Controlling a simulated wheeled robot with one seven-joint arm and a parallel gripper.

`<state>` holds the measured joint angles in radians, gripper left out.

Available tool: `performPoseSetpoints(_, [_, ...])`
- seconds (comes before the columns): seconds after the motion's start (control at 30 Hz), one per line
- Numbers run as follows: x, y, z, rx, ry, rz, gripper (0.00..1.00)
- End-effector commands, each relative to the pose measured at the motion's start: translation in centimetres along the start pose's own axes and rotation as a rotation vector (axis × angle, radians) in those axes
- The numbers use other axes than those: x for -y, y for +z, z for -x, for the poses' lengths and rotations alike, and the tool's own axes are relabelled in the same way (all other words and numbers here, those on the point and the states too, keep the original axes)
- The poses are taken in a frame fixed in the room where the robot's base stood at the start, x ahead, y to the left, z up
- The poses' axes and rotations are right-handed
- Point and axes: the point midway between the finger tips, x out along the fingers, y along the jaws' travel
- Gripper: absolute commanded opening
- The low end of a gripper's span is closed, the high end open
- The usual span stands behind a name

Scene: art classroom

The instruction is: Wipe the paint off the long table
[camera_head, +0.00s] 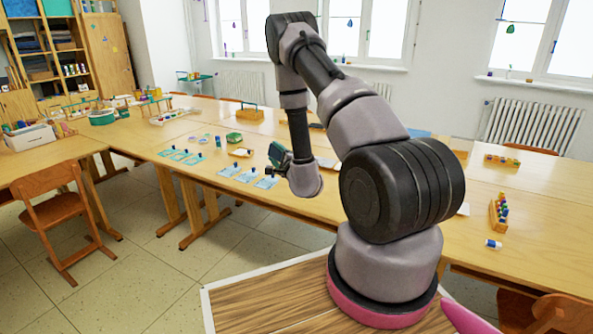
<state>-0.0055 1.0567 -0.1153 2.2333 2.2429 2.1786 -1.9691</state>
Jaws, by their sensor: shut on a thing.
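The long table (215,186) is light wood and runs from the left middle across behind my arm. Pale blue-green patches or sheets (182,156) lie on it, and more lighter ones (247,175) lie nearer my gripper, with small dark-topped items on or beside them. I cannot tell whether any of these is paint. A green block-like thing (234,138) sits farther back. My gripper (273,170) is low over the near part of the table, right of the lighter patches. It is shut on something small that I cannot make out. My arm hides part of the table behind it.
A brown chair (57,209) stands at the left table. A wooden rack with colored bottles (499,213) and a loose white-and-blue bottle (493,244) are on the right. Floor is free at the lower left.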

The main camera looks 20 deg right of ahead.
Motion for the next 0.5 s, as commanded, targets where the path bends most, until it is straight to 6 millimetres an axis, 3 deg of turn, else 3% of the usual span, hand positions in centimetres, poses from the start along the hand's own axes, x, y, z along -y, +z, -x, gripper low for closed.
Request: performPoseSetpoints(0.5, [-4.1, -9.6, -0.8, -0.118, 0.341, -0.915, 0.01])
